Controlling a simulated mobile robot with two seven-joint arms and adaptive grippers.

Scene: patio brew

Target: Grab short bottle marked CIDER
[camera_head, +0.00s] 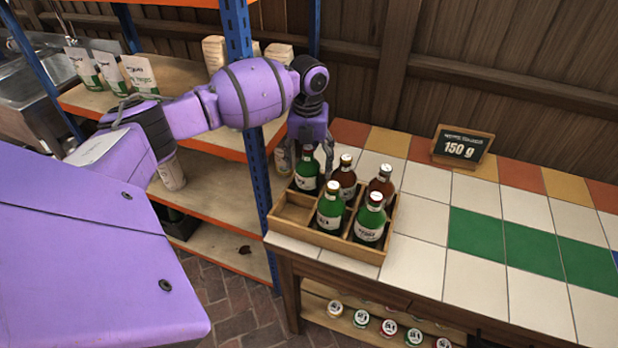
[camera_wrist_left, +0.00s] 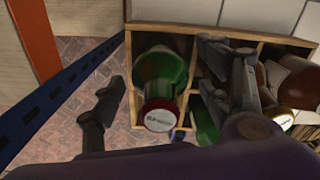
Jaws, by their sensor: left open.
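Several short bottles stand upright in a divided wooden crate (camera_head: 322,238) on the tiled counter. Green bottles are at the back left (camera_head: 307,172), front middle (camera_head: 331,208) and front right (camera_head: 370,220); brown bottles are at the back middle (camera_head: 346,178) and back right (camera_head: 381,186). I cannot read CIDER on any label. My left gripper (camera_head: 312,155) is open, pointing down over the back-left green bottle. In the left wrist view, this bottle with its red-rimmed cap (camera_wrist_left: 158,114) lies between the open fingers (camera_wrist_left: 165,92), with visible space on the left side.
The crate's left compartment (camera_head: 293,212) looks empty. A "150 g" sign (camera_head: 462,148) stands on the counter, whose right part is clear. A blue shelf post (camera_head: 260,190) rises close to the left of the crate. Pouches (camera_head: 140,74) stand on the shelf.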

